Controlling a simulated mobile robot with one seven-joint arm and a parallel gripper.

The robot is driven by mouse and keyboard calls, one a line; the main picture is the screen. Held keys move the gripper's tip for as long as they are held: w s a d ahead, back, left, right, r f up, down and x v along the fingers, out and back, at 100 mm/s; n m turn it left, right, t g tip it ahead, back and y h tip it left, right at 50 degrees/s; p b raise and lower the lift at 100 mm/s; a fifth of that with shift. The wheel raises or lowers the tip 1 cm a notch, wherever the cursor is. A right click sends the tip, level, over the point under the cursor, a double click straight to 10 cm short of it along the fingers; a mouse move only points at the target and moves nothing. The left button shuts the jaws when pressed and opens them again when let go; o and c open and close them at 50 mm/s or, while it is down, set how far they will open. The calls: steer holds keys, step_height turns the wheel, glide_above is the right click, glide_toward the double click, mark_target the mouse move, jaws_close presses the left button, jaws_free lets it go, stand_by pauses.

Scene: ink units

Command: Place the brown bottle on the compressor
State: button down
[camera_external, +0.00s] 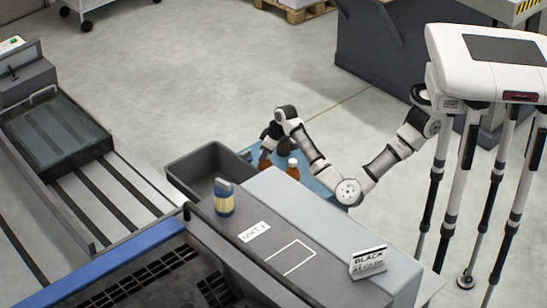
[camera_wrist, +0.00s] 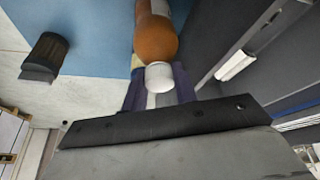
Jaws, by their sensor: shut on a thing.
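My gripper (camera_external: 268,137) reaches down over the blue surface and is shut on a brown bottle (camera_external: 264,157), partly hidden by the dark fingers in the external view. In the wrist view a brown bottle (camera_wrist: 157,36) with a white cap shows at the top centre, its cap towards the wrist. Another brown bottle (camera_external: 292,170) with a white cap stands just right of my gripper in the external view. No thing is clearly marked as the compressor; a grey machine top (camera_external: 270,229) with a "UNIT 1" label and a white outlined square is in front.
A dark open bin (camera_external: 207,172) is left of my gripper. A blue and yellow container (camera_external: 224,197) and a "BLACK" sign (camera_external: 368,262) stand on the grey top. The outlined square is empty. A black cylinder (camera_wrist: 46,56) shows in the wrist view.

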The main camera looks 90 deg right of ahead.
steer(key=shift+f, duration=0.1)
steer(key=c, duration=1.1)
jaws_free()
steer(key=v, duration=1.2)
steer(key=shift+b, duration=0.4)
